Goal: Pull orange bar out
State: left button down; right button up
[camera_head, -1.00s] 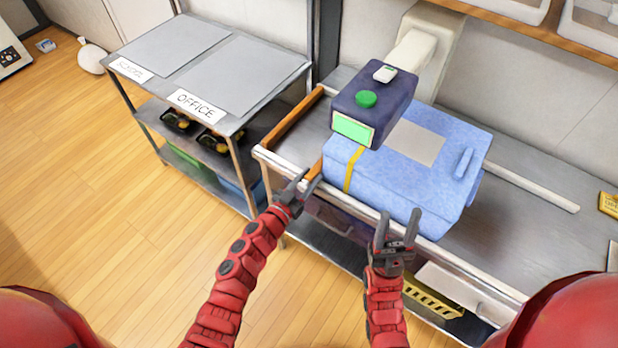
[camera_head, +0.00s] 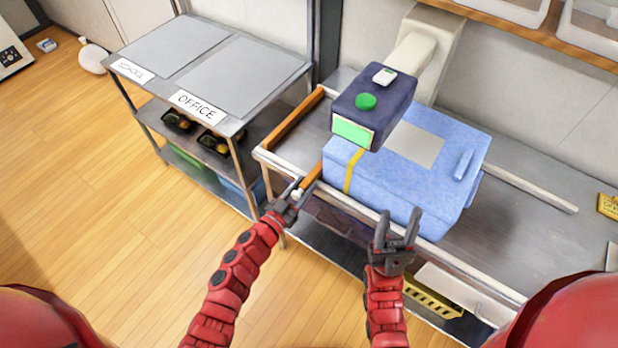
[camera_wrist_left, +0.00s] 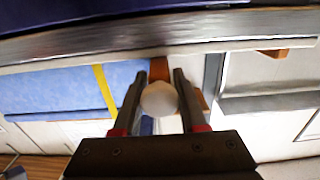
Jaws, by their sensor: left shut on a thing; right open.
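The orange bar (camera_head: 312,177) sticks out over the near rail of the counter, left of the blue box, with a white knob (camera_head: 297,193) at its near end. My left gripper (camera_head: 295,191) is shut on this knob. The wrist view shows the round white knob (camera_wrist_left: 159,99) between the two fingers, with a piece of the orange bar (camera_wrist_left: 160,68) behind it. Part of the bar is hidden by the rail and fingers. My right gripper (camera_head: 399,230) is open and empty, in front of the blue box.
A blue lidded box (camera_head: 400,185) with a yellow strap stands on the counter under a dark device (camera_head: 373,105) with a green button. A second orange strip (camera_head: 297,118) lies at the counter's left end. A shelf cart (camera_head: 236,75) with an OFFICE label stands left.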

aim_at(295, 197)
pick_arm(q)
jog(key=v, duration=0.5)
jog(key=shift+s+a+p, duration=0.15)
jog(key=shift+s+p, duration=0.05)
jog(key=shift+p, duration=0.1)
jog(key=shift+f, duration=0.15)
jog(key=c, duration=0.8)
grip_release()
jog(key=o, duration=0.3)
jog(key=shift+s+a, duration=0.1)
